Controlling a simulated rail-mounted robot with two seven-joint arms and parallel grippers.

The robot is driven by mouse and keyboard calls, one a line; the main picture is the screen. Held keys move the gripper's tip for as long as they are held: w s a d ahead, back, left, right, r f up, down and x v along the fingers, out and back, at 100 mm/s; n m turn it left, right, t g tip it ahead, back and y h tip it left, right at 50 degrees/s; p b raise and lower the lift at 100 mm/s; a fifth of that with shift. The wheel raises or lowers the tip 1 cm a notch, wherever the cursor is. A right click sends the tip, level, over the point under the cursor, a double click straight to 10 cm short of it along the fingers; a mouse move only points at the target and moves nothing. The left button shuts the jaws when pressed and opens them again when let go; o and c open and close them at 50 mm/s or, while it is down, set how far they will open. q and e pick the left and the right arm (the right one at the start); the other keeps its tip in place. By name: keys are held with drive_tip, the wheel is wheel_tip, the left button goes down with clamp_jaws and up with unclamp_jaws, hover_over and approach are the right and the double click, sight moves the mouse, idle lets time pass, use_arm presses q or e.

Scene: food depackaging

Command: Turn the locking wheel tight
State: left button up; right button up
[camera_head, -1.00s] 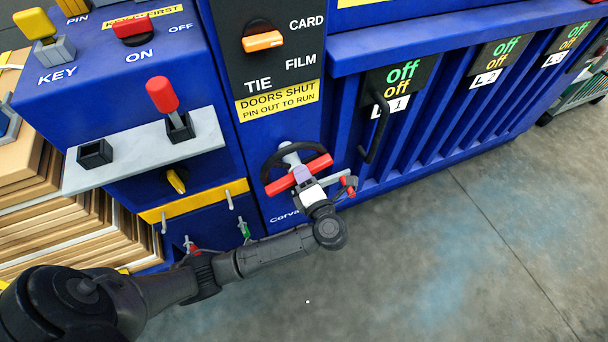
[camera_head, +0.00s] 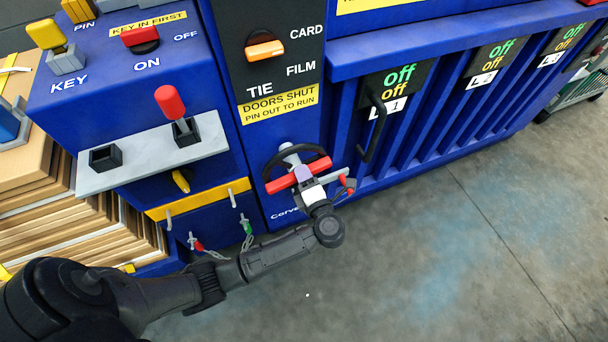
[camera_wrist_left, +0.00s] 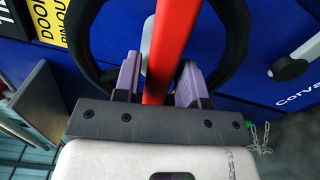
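The locking wheel (camera_head: 268,170) is a dark ring with a red crossbar (camera_head: 278,185), low on the blue machine's front. The bar slopes slightly up to the right in the head view. My left gripper (camera_head: 303,174) reaches it from below. In the left wrist view, its purple fingers (camera_wrist_left: 160,82) stand on either side of the red bar (camera_wrist_left: 170,50), inside the dark ring (camera_wrist_left: 235,50). The bar runs at a slant to the fingers. I cannot tell whether both fingers press on it. My right gripper is out of view.
A grey handle (camera_head: 338,176) with a red-tipped piece sits right of the wheel. A black door handle (camera_head: 375,128) stands out further right. A red-knobbed lever (camera_head: 170,103) on a grey plate (camera_head: 130,174) and stacked cardboard (camera_head: 80,235) are on the left.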

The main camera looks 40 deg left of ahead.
use_arm(q)
drive_tip(key=shift+o, duration=1)
drive_tip(key=shift+d, duration=0.1)
drive_tip(key=p+v, duration=0.3)
drive_tip(key=v, duration=1)
drive_tip(key=shift+s+d, duration=0.2)
drive_tip(key=shift+d, duration=0.1)
